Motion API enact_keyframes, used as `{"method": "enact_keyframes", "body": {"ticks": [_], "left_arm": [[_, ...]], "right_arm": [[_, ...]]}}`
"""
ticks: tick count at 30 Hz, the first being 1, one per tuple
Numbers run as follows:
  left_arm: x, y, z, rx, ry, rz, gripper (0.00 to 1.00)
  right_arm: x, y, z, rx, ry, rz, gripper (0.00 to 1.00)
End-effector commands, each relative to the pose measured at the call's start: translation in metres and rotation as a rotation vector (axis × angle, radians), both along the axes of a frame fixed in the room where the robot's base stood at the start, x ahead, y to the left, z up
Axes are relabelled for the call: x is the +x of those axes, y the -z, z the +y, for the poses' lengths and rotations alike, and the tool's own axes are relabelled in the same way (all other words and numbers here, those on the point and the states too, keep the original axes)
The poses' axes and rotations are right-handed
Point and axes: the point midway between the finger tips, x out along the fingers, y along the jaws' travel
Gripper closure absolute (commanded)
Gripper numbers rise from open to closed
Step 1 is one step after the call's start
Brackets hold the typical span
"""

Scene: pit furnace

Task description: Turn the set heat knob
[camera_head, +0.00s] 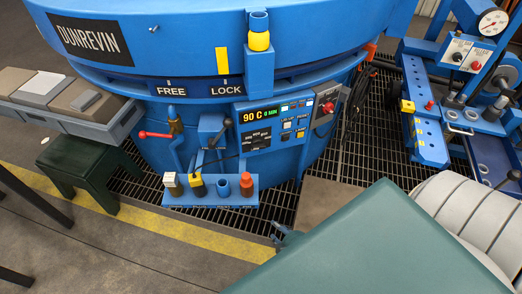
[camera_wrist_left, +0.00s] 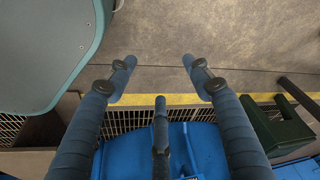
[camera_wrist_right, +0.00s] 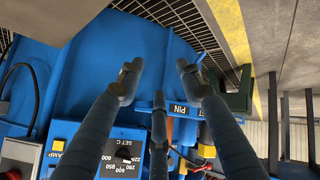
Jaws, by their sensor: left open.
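The set heat knob (camera_wrist_right: 126,152) is a dark knob on a dial with heat numbers, at the lower left of the right wrist view. It sits on the furnace's control panel (camera_head: 292,138), whose display reads 90 C and 0 MIN in the head view. My right gripper (camera_head: 285,236) shows only in part in the head view, low in front of the furnace. In its wrist view the right fingers (camera_wrist_right: 158,76) are apart and empty, clear of the knob. My left gripper (camera_wrist_left: 159,66) is open and empty above the floor and grating; I cannot make it out in the head view.
A blue shelf (camera_head: 176,200) with several small containers juts from the furnace front. A red-handled lever (camera_head: 155,135) is beside it. A green stool (camera_head: 82,168) stands left. A large teal surface (camera_head: 385,250) covers the lower right. The yellow-striped floor between is clear.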

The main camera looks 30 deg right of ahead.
Motion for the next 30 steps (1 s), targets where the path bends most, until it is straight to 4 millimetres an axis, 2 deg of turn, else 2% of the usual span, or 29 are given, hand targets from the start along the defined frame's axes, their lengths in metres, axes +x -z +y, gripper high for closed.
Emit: {"method": "enact_keyframes", "body": {"ticks": [1,2,6,9,15,18,23,26,30], "left_arm": [[0.015,0.014,-0.003,-0.005,-0.002,-0.026,0.49],[0.023,0.010,-0.004,-0.007,-0.003,-0.036,0.49],[0.049,-0.014,-0.008,-0.015,-0.007,-0.091,0.49],[0.058,-0.035,-0.009,-0.020,-0.010,-0.127,0.49],[0.056,-0.073,-0.007,-0.025,-0.014,-0.179,0.49],[0.053,-0.086,-0.007,-0.027,-0.015,-0.194,0.49],[0.052,-0.097,-0.007,-0.029,-0.015,-0.210,0.49],[0.058,-0.101,-0.008,-0.034,-0.012,-0.232,0.49],[0.073,-0.106,-0.013,-0.048,-0.009,-0.291,0.49]], "right_arm": [[0.024,0.009,-0.012,-0.052,-0.028,-0.079,0.64],[0.037,0.001,-0.018,-0.086,-0.046,-0.122,0.64],[0.087,-0.042,-0.046,-0.268,-0.128,-0.324,0.64],[0.109,-0.077,-0.061,-0.407,-0.180,-0.450,0.64],[0.126,-0.138,-0.074,-0.646,-0.255,-0.622,0.64],[0.128,-0.158,-0.076,-0.717,-0.276,-0.665,0.64],[0.133,-0.173,-0.076,-0.761,-0.289,-0.692,0.64],[0.144,-0.175,-0.077,-0.763,-0.290,-0.694,0.64],[0.170,-0.176,-0.079,-0.761,-0.289,-0.695,0.64]]}}
